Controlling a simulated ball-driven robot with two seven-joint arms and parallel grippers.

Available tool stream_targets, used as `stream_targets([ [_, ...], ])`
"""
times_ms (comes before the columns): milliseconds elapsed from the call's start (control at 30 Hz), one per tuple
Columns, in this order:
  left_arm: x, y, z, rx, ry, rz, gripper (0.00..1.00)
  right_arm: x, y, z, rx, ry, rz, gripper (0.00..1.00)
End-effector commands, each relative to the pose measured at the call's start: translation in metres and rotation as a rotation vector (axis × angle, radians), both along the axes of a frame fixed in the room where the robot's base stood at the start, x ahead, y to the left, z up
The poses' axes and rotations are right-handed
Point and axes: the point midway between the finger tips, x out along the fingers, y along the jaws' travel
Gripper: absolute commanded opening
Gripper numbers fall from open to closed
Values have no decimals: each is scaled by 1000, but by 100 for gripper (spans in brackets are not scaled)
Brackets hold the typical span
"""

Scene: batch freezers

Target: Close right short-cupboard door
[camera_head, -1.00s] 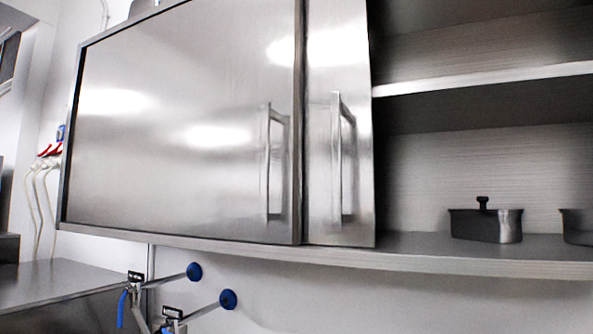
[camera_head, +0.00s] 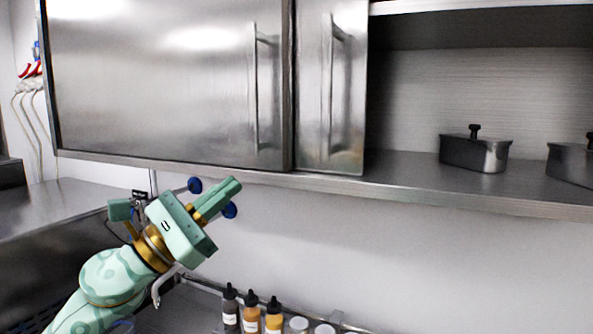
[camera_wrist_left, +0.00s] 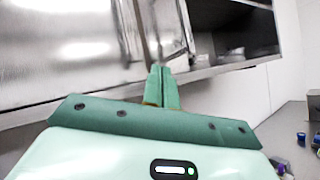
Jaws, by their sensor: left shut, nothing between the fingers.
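The wall cupboard has two steel sliding doors. The left door (camera_head: 165,80) covers the left part. The right door (camera_head: 331,95) shows as a narrow panel beside it, partly behind it, with a vertical bar handle (camera_head: 335,80). The right side of the cupboard is open. My left gripper (camera_head: 232,187) is shut and empty, below the cupboard's bottom edge and left of the right door's handle, touching nothing that I can see. In the left wrist view its fingers (camera_wrist_left: 162,88) are together, pointing toward the cupboard. My right gripper is not in view.
Black pots (camera_head: 474,150) stand on the open cupboard shelf (camera_head: 420,175). Blue-handled taps (camera_head: 195,185) are on the wall behind my gripper. Sauce bottles (camera_head: 251,312) and jars stand below. The wall under the cupboard to the right is clear.

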Motion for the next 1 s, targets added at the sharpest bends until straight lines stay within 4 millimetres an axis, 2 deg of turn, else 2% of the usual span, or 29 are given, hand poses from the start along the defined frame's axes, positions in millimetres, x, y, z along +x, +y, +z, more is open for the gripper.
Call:
stream_targets([
  [33, 0, -4, 22, 191, -159, 28, 0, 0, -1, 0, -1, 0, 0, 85],
  [100, -1, -6, 39, 441, -351, 65, 0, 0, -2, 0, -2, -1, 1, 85],
  [200, 1, 2, 54, 707, -542, 108, 0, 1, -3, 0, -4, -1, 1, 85],
  [300, 3, 13, 63, 865, -645, 133, 0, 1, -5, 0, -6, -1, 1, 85],
  [433, 5, 15, 67, 944, -694, 139, 0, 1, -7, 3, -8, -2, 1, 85],
  [533, 8, 5, 69, 948, -698, 138, 0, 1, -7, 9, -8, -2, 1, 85],
  [967, 41, -78, 71, 942, -696, 135, 0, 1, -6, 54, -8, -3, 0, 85],
  [1000, 37, -84, 71, 943, -697, 135, 0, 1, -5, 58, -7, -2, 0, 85],
])
